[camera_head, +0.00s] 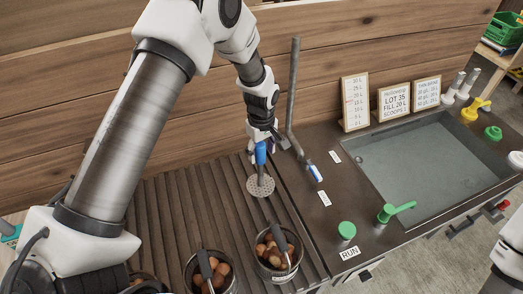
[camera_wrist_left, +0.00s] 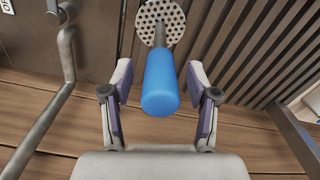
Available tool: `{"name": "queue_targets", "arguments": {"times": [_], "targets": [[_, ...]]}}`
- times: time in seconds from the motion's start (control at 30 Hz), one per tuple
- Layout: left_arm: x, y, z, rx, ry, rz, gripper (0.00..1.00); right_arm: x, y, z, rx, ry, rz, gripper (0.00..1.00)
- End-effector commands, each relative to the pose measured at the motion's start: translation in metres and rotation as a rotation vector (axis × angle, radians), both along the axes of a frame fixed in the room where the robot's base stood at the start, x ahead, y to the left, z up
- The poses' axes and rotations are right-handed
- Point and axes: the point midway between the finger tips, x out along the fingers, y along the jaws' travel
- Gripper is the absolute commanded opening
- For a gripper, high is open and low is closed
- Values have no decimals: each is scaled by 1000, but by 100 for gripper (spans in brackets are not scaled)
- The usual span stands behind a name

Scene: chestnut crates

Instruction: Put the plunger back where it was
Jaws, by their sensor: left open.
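The plunger has a blue handle (camera_head: 261,153) and a round perforated metal disc (camera_head: 260,186). In the head view it stands about upright over the ribbed drainboard (camera_head: 190,205); whether the disc touches the ribs I cannot tell. My left gripper (camera_head: 262,142) is at the top of the handle. In the left wrist view the blue handle (camera_wrist_left: 160,85) lies between the two open fingers of my left gripper (camera_wrist_left: 160,95), with gaps on both sides. The disc (camera_wrist_left: 160,22) shows beyond it. My right gripper is not in view.
A bent grey pipe (camera_head: 293,95) rises close to the right of my left gripper. Two pots (camera_head: 277,278) of chestnuts stand at the drainboard's front. A sink basin (camera_head: 430,160), green tap (camera_head: 395,211) and upright signs (camera_head: 394,101) are to the right. A wooden wall is behind.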

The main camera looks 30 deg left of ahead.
Motion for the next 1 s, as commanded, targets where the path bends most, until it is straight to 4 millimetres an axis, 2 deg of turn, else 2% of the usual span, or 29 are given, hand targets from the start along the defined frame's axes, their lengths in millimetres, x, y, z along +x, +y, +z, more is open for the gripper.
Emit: {"name": "queue_targets", "arguments": {"times": [0.17, 0.4, 0.53, 0.7, 1.0], "targets": [[1, 0, 23, 0, -6, 0, 59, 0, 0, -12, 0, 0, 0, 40], [1, 0, 85, 0, -7, 0, 59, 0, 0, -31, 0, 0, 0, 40], [0, 0, 110, -1, -3, 0, 59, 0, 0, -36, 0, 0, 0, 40], [0, 0, 121, 0, 0, 0, 59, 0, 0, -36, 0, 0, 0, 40], [0, 0, 121, 0, 0, 0, 59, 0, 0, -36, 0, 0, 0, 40]]}}
